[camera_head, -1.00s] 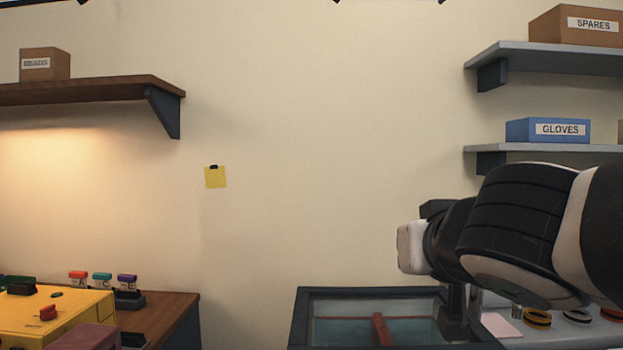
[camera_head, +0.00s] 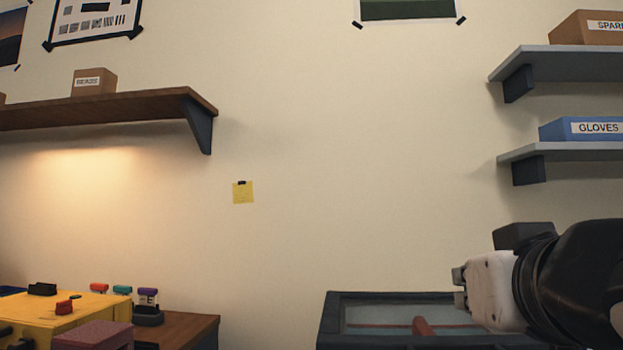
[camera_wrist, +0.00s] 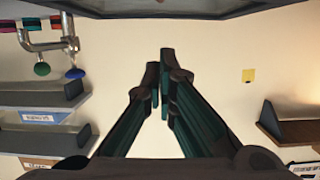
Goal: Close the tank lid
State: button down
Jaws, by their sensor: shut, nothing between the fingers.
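The tank (camera_head: 335,325) shows at the bottom of the head view, its lower part cut off. It has a dark rim around a pale, glassy area with a red bar (camera_head: 422,326) in it. I cannot tell its lid apart from the rim, nor how far open it is. A dark grey frame edge crosses the top of the wrist view; I cannot tell whether it is tank or lid. My gripper (camera_wrist: 161,75) is shut and empty, its fingertips together in the wrist view. In the head view its white body is above the tank's right side; the fingers are not clear.
A yellow case (camera_head: 45,318) and several colour-capped bottles stand on a wooden bench at lower left. A wooden shelf (camera_head: 110,108) is at left. Grey shelves (camera_head: 560,152) with boxes are at right, above my arm.

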notch_tip(320, 180, down, 8)
jog(key=s+b, duration=0.1)
jog(key=b, duration=0.6)
jog(key=shift+s+a+r, duration=0.15)
jog(key=shift+s, duration=0.05)
dwell(0.3)
